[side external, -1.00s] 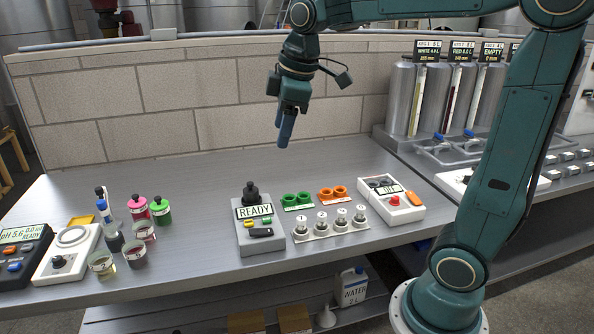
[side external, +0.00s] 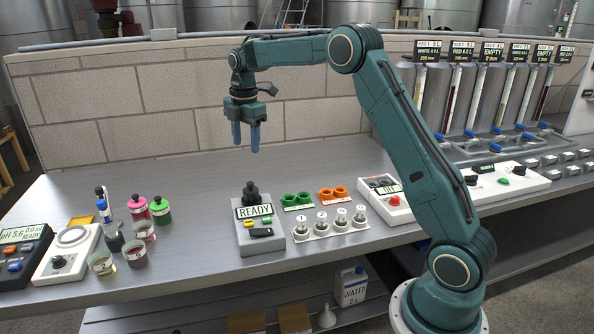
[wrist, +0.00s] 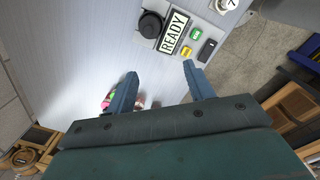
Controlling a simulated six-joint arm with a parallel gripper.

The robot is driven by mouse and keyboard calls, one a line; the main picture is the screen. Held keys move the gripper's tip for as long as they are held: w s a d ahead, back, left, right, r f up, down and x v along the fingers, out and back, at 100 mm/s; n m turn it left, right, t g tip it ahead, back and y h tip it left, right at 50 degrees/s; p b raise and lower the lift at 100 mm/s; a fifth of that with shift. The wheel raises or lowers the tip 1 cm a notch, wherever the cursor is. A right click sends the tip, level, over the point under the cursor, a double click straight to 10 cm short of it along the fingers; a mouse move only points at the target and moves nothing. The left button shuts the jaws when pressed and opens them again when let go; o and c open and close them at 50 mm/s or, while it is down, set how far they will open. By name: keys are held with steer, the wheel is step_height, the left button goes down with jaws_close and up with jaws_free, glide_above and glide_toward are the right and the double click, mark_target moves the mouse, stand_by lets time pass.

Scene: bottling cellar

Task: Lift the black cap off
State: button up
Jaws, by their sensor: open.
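A black cap (side external: 250,190) sits on top of a grey box with a READY display (side external: 254,211) on the bench. The cap also shows in the wrist view (wrist: 151,24), beside the READY display. My gripper (side external: 246,150) is open and empty, its two blue fingers pointing down. It is high above the bench, above and apart from the cap. In the wrist view the fingers (wrist: 160,80) are spread wide with nothing between them.
Pink and green bottles (side external: 148,209) and cups (side external: 104,263) stand left. A brick wall (side external: 160,135) runs behind.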

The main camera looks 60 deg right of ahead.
steer(key=n, duration=0.2)
glide_toward(250, 183)
steer(key=shift+g, duration=0.3)
steer(key=shift+w+d+f, duration=0.1)
steer(key=shift+w+f, duration=0.1)
steer(key=shift+f, duration=1.65)
steer(key=shift+w+f, duration=0.15)
steer(key=shift+f, duration=1.7)
steer(key=shift+f, duration=0.1)
steer(key=shift+d+f, duration=0.1)
steer(key=shift+f, duration=2.4)
steer(key=shift+c, duration=0.2)
steer(key=c, duration=0.7)
